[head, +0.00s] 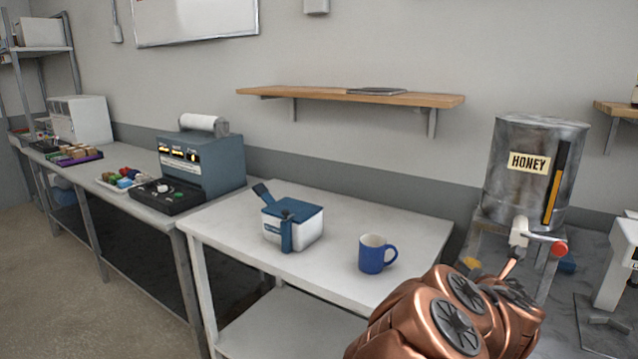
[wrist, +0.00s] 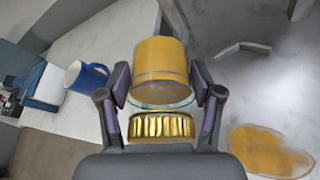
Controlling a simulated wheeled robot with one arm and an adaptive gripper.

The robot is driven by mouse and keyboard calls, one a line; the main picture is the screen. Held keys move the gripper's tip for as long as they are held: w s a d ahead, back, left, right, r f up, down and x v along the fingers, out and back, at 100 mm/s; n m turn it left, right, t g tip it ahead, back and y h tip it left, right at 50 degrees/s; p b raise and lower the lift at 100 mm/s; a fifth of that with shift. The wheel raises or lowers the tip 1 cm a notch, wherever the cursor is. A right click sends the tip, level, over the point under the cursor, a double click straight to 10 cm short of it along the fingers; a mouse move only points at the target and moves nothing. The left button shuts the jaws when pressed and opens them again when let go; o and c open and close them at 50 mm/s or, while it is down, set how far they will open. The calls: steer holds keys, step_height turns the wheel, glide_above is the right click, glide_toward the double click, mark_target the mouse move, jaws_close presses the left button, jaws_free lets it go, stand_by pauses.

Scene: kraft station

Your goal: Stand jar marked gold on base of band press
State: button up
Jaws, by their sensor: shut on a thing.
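In the wrist view my gripper (wrist: 158,100) is shut on a jar (wrist: 160,70) of amber honey with a ribbed gold lid (wrist: 160,126). The fingers grip its sides, and the lid end is nearest the wrist camera. In the head view my copper arm hides most of the gripper and jar. At the right edge of the head view, a white upright device (head: 618,262) stands on a flat grey base (head: 598,325). It may be the band press, but it is cut off by the frame. I see no other jar clearly.
A honey tank (head: 528,170) with a red-handled tap stands behind my arm. A blue mug (head: 375,256) and a white-blue tub (head: 292,222) stand on the white table (head: 350,215). The wrist view shows an orange round patch (wrist: 268,150) at right.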

steer(key=w+a+r+p, duration=0.1)
steer(key=a, duration=0.7)
steer(key=w+a+r+p, duration=0.1)
steer(key=w+a+r, duration=0.1)
steer(key=a, duration=0.7)
steer(key=shift+w+h, duration=0.3)
steer(key=shift+w, duration=0.1)
stand_by(0.6)
